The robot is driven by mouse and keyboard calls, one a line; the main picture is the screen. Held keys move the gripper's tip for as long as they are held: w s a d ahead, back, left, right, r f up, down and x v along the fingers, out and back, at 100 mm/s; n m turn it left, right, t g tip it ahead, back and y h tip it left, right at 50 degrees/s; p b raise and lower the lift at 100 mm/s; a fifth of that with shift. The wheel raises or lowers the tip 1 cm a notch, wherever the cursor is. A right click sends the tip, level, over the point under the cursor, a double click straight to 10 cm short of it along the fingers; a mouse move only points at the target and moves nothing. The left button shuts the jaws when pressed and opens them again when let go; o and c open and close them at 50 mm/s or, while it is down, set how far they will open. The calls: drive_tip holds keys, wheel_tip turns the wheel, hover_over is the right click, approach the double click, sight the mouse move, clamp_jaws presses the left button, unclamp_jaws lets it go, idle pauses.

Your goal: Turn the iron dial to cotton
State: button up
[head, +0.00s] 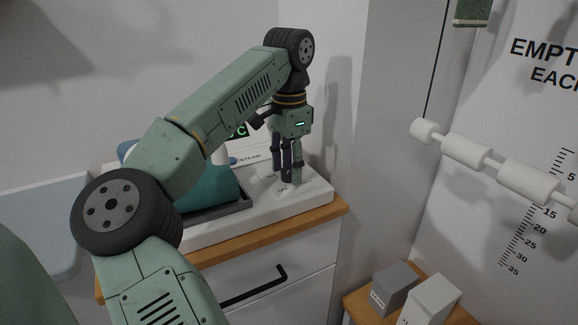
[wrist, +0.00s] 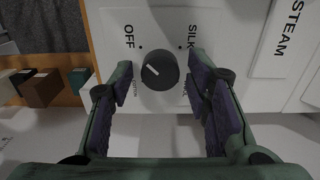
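The iron dial (wrist: 160,71) is a round black knob on a white panel (wrist: 180,22). Its white mark points to the upper left, towards OFF. OFF and SILK labels read clearly; two lower labels are partly hidden by the fingers, the left one seemingly cotton. In the head view my gripper (head: 288,172) points down over the panel at the right end of the white station. The teal iron (head: 210,190) lies to its left, partly behind my arm.
The white station (head: 315,190) stands on a wood-topped drawer cabinet (head: 270,229) with a black handle. A STEAM label (wrist: 289,28) is beside the dial. Grey and white boxes (head: 394,287) stand on a low wooden top at right. White rollers (head: 463,149) hang at right.

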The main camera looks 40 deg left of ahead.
drive_tip(key=c, duration=1)
drive_tip(key=shift+o, duration=0.2)
